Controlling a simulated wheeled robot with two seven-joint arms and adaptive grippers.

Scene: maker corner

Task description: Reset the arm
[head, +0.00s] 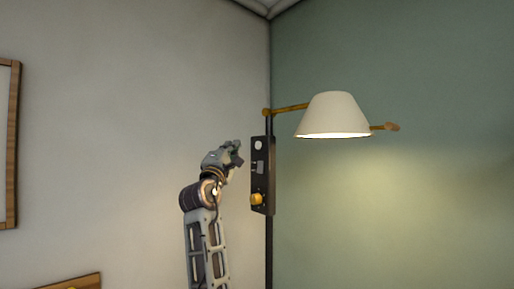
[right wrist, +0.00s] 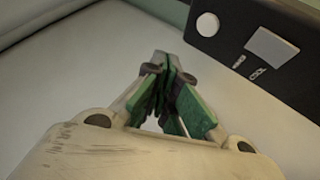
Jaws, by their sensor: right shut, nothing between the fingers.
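A lamp with a white shade (head: 334,115) and a brass arm (head: 290,107) hangs from a dark pole in the corner, and its light is on. A black control box (head: 263,204) on the pole has a round white button (head: 258,145), a grey rectangular switch (head: 259,167) and an orange knob (head: 256,199). The button (right wrist: 208,24) and the switch (right wrist: 272,47) also show in the right wrist view; the knob does not. My right gripper (head: 238,151) is shut and empty, just left of the box, apparently not touching it. My left gripper is out of view.
The dark pole (head: 269,250) runs down below the box. A pale wall lies left and a green wall right. A wooden frame (head: 12,150) hangs at the far left; another wooden edge (head: 75,284) shows at lower left. Space between frame and my arm looks clear.

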